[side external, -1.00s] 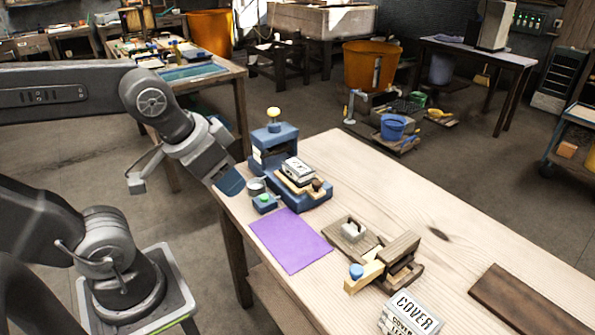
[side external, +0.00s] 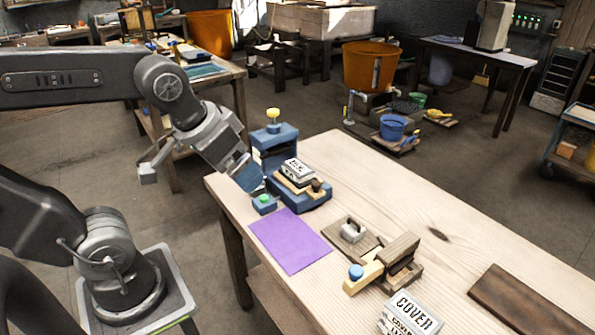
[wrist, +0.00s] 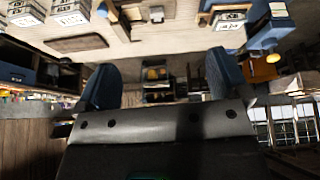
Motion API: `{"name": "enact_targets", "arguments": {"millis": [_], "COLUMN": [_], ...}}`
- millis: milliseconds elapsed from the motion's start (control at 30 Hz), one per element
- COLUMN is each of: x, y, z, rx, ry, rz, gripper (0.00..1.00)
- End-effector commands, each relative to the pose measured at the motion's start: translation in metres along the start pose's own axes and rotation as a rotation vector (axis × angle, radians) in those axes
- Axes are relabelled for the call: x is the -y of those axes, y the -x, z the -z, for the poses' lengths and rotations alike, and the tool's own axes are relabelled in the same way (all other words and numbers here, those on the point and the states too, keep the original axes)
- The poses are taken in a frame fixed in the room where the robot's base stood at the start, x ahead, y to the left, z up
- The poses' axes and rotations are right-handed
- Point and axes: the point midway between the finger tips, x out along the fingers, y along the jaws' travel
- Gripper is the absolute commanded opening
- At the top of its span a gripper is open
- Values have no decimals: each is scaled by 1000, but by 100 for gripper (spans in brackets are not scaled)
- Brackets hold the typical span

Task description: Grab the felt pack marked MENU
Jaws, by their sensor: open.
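A small pale pack with dark lettering (side external: 298,168) lies on the tray of a blue press (side external: 272,145); its word is too small to read surely, so I cannot confirm MENU. A lettered pack beside blue parts shows at the top right of the wrist view (wrist: 230,20), probably the same one. My gripper (side external: 249,178) is left of the press, tilted downward, above the table's left corner. Its two blue fingers stand apart with nothing between them in the wrist view (wrist: 162,82). It does not appear to touch the pack.
A purple sheet (side external: 290,240) lies in front of the press. A wooden fixture with a blue knob (side external: 385,262) stands to its right. A pack marked COVER (side external: 411,313) is at the front edge. A dark board (side external: 525,300) lies right. The table's back middle is clear.

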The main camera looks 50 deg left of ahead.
Motion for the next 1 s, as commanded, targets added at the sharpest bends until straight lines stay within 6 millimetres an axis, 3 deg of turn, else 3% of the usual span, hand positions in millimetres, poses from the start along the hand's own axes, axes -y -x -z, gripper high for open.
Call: {"name": "enact_targets", "arguments": {"millis": [267,467,600,800,1000], "x": [31,69,103,154,186], "y": [-26,-74,-119,-189,-234], "z": [103,168,202,229,234], "rx": [111,176,211,247,258], "ry": [402,713,929,1216,1387], "rz": [95,185,258,366,436], "gripper": [94,94,94,94,94]}}
